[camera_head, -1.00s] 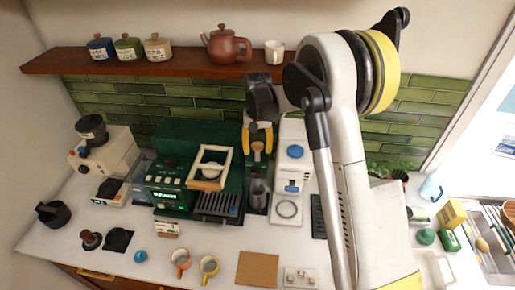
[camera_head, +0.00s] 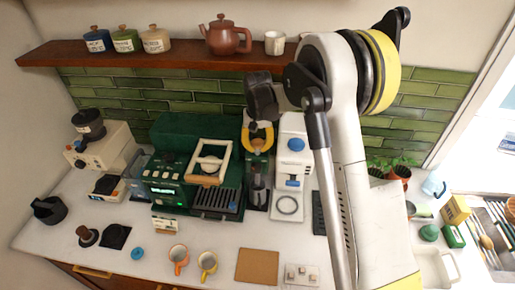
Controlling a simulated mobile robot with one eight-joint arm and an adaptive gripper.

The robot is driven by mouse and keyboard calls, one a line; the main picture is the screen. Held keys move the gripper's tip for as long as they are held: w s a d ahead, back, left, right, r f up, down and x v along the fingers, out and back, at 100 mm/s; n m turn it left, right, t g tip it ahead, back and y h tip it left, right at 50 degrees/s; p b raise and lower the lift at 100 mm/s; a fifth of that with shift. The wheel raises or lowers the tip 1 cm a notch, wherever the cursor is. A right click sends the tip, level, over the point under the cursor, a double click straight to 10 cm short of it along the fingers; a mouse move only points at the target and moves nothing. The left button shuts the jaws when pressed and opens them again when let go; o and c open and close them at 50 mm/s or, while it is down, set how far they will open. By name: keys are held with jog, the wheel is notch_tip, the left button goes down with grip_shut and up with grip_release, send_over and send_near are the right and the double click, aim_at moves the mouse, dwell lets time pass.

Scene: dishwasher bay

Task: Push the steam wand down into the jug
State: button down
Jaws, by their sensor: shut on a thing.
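The dark green coffee machine (camera_head: 172,190) stands at the middle left of the counter. My gripper (camera_head: 258,147), with yellow fingers, points down just right of the machine. It is shut on the steam wand, which is mostly hidden between and behind the fingers. The dark grey jug (camera_head: 258,197) stands upright directly below the gripper, on a dark strip beside the machine's drip tray (camera_head: 222,200). The view is too small to tell how far the wand's tip is inside the jug.
A white machine with a blue cap (camera_head: 296,145) stands close to the right of the jug. A wooden shelf (camera_head: 190,61) with a teapot (camera_head: 222,38) is above.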

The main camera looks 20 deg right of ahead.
jog(key=c, duration=0.9)
grip_release()
jog(key=shift+r, duration=0.1)
notch_tip(320, 180, up, 12)
jog(key=shift+f, duration=0.1)
